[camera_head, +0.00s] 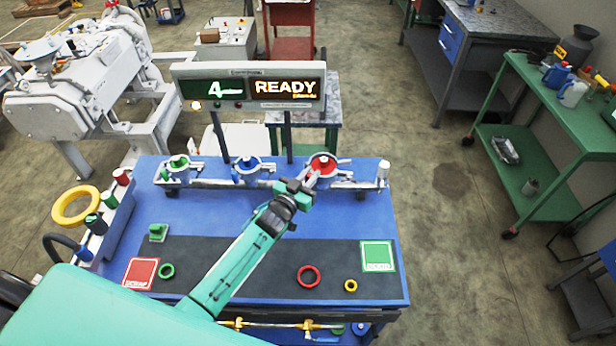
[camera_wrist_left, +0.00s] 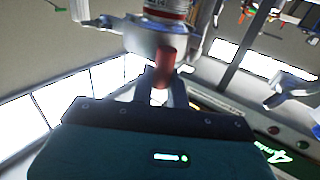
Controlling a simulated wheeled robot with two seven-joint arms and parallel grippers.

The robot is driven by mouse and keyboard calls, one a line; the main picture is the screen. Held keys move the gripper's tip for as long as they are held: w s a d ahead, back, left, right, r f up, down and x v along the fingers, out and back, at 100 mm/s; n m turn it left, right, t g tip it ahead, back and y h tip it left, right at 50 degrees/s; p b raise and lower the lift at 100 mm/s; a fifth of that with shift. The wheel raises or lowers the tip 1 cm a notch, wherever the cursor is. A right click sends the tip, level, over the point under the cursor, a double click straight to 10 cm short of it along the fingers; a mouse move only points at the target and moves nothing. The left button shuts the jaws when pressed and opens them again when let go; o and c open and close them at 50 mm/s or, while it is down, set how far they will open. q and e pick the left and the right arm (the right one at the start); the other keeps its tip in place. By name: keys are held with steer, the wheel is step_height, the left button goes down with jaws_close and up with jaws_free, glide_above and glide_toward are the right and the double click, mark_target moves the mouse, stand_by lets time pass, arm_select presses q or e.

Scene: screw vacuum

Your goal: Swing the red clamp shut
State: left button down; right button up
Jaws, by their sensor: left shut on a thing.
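The red clamp (camera_head: 322,162) is the rightmost of three clamps on the rail at the back of the blue table. Its round red top shows just beyond my left gripper (camera_head: 308,181). In the left wrist view, a red handle (camera_wrist_left: 165,62) hangs below the clamp's metal body (camera_wrist_left: 160,38). My left gripper (camera_wrist_left: 163,88) is shut on this red handle, with a finger on each side. The gripper hides part of the clamp's front in the head view, and I cannot tell the exact angle of its arm. My right gripper is not in view.
A green clamp (camera_head: 178,162) and a blue clamp (camera_head: 248,168) stand left on the same rail. A display reading READY (camera_head: 287,88) stands behind.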

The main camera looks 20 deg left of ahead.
arm_select(q)
steer(key=y, duration=0.1)
steer(key=n+y+b, duration=0.1)
steer(key=d, duration=0.1)
steer(key=shift+w+r+n+t+y+b, duration=0.1)
steer(key=shift+w+n+t+y+b, duration=0.2)
steer(key=shift+n+y, duration=0.1)
steer(key=shift+a, duration=0.1)
steer(key=c, duration=1.4)
jaws_free()
steer(key=shift+c, duration=0.2)
steer(key=shift+s, duration=0.1)
